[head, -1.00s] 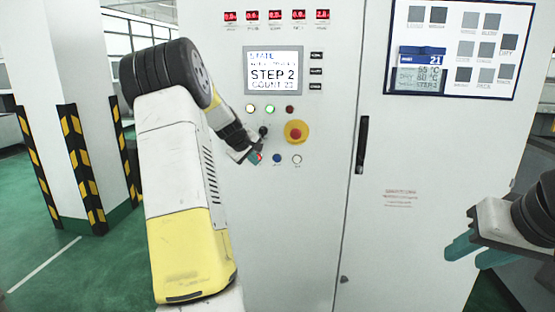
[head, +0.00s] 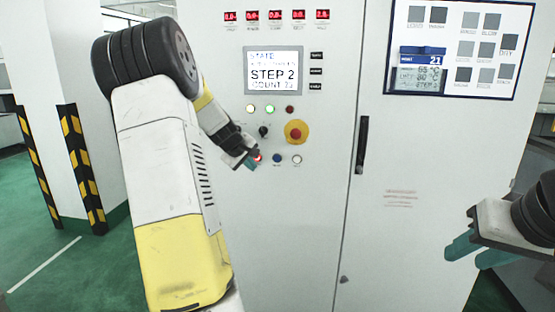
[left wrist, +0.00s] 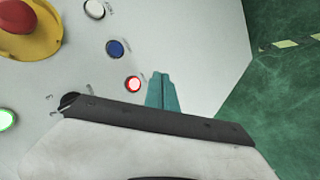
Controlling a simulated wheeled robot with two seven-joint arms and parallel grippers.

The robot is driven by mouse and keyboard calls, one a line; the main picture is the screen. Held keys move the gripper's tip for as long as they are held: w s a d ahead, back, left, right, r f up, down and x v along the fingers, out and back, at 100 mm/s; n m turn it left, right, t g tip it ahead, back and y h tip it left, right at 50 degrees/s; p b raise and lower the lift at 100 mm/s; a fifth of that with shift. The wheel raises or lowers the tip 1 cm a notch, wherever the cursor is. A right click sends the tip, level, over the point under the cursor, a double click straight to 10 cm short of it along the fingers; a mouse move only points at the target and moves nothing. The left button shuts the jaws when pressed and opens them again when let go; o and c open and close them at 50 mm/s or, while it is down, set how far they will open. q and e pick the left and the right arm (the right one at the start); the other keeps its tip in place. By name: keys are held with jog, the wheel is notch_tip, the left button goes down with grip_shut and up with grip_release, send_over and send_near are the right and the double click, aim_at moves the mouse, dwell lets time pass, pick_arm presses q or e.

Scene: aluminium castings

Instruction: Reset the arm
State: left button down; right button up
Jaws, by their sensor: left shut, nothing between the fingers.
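My left gripper (head: 252,164) is shut and empty in front of the grey control cabinet (head: 330,200). Its teal fingers lie together just beside the lit red button (head: 258,157). In the left wrist view the closed fingers (left wrist: 161,88) stand to the right of the red button (left wrist: 133,84), which is uncovered; contact with the panel cannot be judged. My right gripper (head: 475,255) is at the right edge of the head view, its teal fingers apart with nothing seen between them.
The panel also has a blue button (head: 277,158), a white button (head: 297,159), a black knob (head: 264,131) and a red-and-yellow emergency stop (head: 296,132). The screen (head: 273,72) reads STEP 2. A striped pillar (head: 68,120) stands at left, with green floor around it.

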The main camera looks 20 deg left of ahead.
dwell(0.4)
pick_arm(q)
jog(key=s+d+r+m+g+h, duration=0.1)
jog(key=s+d+r+m, duration=0.3)
jog(key=s+d, duration=0.45)
jog(key=s+d+r+m+h, duration=0.1)
jog(key=s+d+r+m, duration=0.3)
jog(key=d, duration=0.8)
jog(key=s+d+f+m+g, duration=0.1)
jog(key=s+d+m, duration=0.1)
jog(key=s, duration=0.8)
jog(key=s+d+f+m, duration=0.1)
jog(key=s+d+m, duration=0.2)
jog(key=s, duration=0.8)
jog(key=shift+d+f+g+h, duration=0.15)
jog(key=shift+d+g+h, duration=0.2)
jog(key=shift+d, duration=0.6)
